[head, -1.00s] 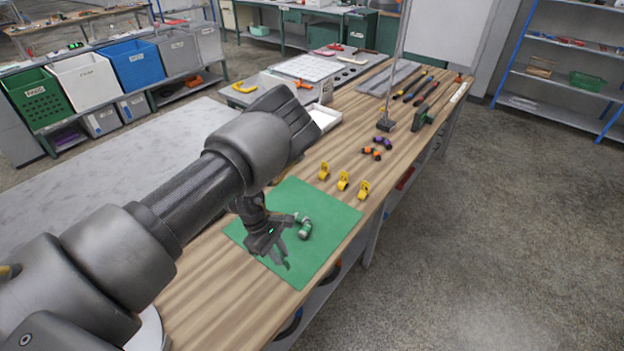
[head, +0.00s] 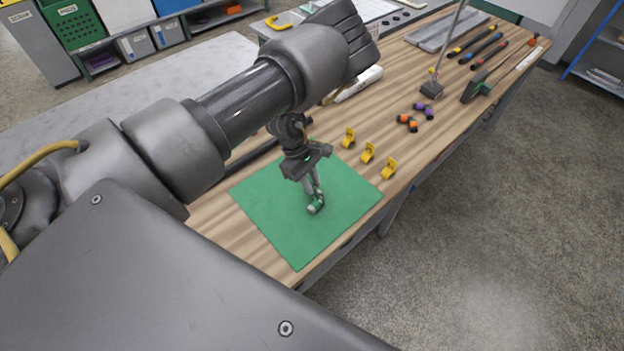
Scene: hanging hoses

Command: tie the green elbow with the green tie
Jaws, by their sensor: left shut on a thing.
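The green elbow (head: 316,208), a small green and grey piece, is over the green mat (head: 280,225) near its middle. My left gripper (head: 313,191) points down from above and its fingers are shut on the elbow. The fingers hide part of the elbow, and I cannot tell whether it touches the mat. I cannot make out a green tie in this view. My right gripper is out of view.
Yellow clips (head: 368,152) stand in a row right of the mat. An orange elbow (head: 407,122) and a purple elbow (head: 424,111) lie beyond them. A post on a dark base (head: 431,89) and a green-and-black block (head: 478,90) stand farther back.

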